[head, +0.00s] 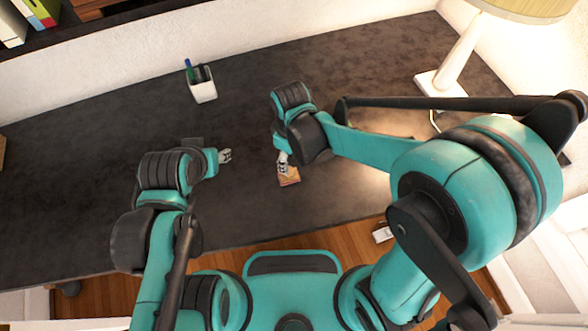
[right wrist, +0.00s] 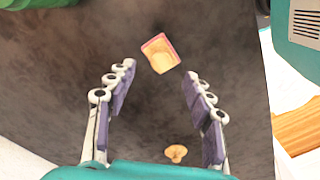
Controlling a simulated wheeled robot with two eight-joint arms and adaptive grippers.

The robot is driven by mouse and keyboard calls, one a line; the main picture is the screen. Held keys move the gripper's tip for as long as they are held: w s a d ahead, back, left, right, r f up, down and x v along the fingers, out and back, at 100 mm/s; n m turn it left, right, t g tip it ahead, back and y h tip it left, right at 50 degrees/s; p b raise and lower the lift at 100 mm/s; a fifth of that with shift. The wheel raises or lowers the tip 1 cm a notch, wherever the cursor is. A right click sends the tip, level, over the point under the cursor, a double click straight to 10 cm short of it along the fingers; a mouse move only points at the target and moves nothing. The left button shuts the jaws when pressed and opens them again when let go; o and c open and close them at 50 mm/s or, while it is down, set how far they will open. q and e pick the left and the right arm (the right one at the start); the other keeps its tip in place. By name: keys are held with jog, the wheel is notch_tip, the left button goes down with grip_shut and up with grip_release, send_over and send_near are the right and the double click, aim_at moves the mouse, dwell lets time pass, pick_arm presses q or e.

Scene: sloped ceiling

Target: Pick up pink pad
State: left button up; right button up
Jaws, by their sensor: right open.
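The pink pad (right wrist: 160,54) shows in the right wrist view as a small block with a tan face and pink edges. It lies on the dark desk beyond my right fingertips, a little left of centre. In the head view the pad (head: 290,179) lies near the desk's front part, partly covered by my right gripper (head: 283,163). My right gripper (right wrist: 161,80) is open, with nothing between its fingers. My left gripper (head: 226,155) is over the desk to the left, apart from the pad; its fingers are too small to judge.
A small tan piece (right wrist: 176,153) lies nearer the right wrist camera. A white pen cup (head: 203,91) stands at the back of the dark desk (head: 80,190). A lamp (head: 455,65) stands at the back right. The desk's left side is mostly clear.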

aim_at(289, 174)
jog(key=shift+a+f, duration=0.2)
jog(key=shift+f, duration=0.2)
notch_tip(289, 174, down, 2)
jog(key=shift+s+a+b, duration=0.1)
jog(key=shift+b, duration=0.4)
jog(key=f+b, duration=0.1)
jog(key=f, duration=0.1)
jog(key=f+b, duration=0.1)
jog(key=f, duration=0.2)
jog(key=shift+w+a+f+b, duration=0.1)
jog(key=shift+w+f+b, duration=0.15)
jog(key=shift+b, duration=0.1)
jog(key=shift+s+r, duration=0.1)
grip_shut()
